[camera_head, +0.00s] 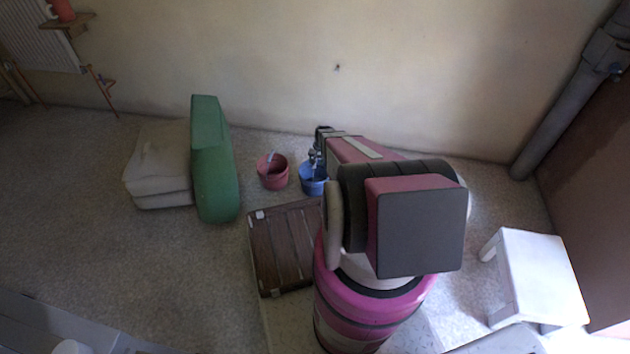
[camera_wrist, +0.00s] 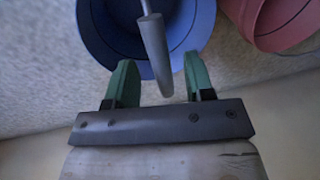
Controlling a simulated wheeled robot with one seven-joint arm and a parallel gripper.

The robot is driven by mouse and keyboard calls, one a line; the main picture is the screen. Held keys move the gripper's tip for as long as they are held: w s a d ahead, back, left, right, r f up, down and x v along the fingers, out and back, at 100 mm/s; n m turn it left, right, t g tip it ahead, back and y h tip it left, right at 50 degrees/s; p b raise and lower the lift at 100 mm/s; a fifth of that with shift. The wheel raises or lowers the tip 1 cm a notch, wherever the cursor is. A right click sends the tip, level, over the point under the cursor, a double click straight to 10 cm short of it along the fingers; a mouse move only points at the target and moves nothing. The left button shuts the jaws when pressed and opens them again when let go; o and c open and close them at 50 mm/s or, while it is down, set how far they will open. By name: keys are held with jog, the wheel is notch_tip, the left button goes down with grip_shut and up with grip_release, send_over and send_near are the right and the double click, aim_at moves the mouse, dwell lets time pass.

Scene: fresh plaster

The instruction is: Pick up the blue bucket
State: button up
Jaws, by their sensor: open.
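The blue bucket (camera_head: 312,181) stands on the floor near the wall in the head view, partly hidden by my arm. In the wrist view the blue bucket (camera_wrist: 92,32) fills the top middle, with a grey bar-like handle grip (camera_wrist: 156,52) reaching toward my gripper. My gripper (camera_wrist: 160,80) has green fingers, which are apart. The lower end of the grey grip lies between them in this view. Whether it touches either finger I cannot tell. In the head view my gripper (camera_head: 316,158) is at the bucket's far side and small.
A pink bucket (camera_head: 272,173) stands just left of the blue one. A brown slatted case (camera_head: 283,246) lies in front. A green cushion (camera_head: 214,160) leans on a beige pouf (camera_head: 158,165) at left. A white stool (camera_head: 537,278) stands at right. The wall (camera_head: 300,70) is close behind.

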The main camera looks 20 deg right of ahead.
jog(key=f, duration=0.3)
jog(key=shift+w+a+f, duration=0.1)
jog(key=shift+w+a, duration=0.1)
jog(key=shift+a, duration=0.2)
grip_shut()
